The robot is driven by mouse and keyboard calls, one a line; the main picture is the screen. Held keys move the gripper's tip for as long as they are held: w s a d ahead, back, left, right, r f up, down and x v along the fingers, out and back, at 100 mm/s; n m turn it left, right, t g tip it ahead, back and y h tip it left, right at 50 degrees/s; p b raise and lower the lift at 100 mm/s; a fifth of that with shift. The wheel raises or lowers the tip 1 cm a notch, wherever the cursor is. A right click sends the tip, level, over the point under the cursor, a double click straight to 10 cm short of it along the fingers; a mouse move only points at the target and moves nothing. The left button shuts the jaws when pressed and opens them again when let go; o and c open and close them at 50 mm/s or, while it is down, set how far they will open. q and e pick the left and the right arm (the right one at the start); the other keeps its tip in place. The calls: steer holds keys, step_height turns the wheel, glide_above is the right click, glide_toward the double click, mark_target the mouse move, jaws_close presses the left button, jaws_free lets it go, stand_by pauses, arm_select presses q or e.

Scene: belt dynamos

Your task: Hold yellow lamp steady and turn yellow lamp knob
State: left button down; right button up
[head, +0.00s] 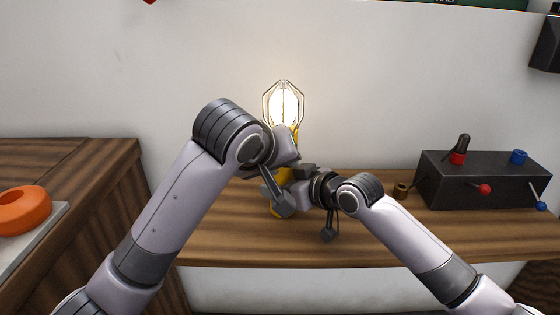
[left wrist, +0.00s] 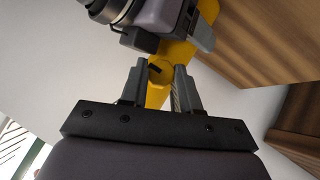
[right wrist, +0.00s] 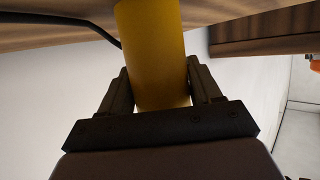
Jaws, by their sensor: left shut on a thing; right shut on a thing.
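The yellow lamp (head: 282,178) stands on the wooden table, with its caged bulb (head: 283,104) glowing white. My arms hide much of its body. In the left wrist view, the yellow knob (left wrist: 160,72), with a dark slot on it, sits between the fingers of my left gripper (left wrist: 160,76), which is shut on it. In the right wrist view, the fingers of my right gripper (right wrist: 159,68) lie on both sides of the lamp's yellow cylindrical body (right wrist: 154,40) and are shut on it.
A dark box (head: 480,185) with red and blue knobs and levers stands at the right of the table (head: 385,248). An orange ring (head: 24,209) rests on a pale slab at the left. A black cable shows near the lamp.

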arm_select(q)
steer(key=shift+r, duration=0.1)
arm_select(e)
steer(key=shift+f, duration=0.15)
arm_select(q)
steer(key=c, duration=1.1)
jaws_free()
steer(key=v, duration=1.2)
arm_select(e)
steer(key=o, duration=1.6)
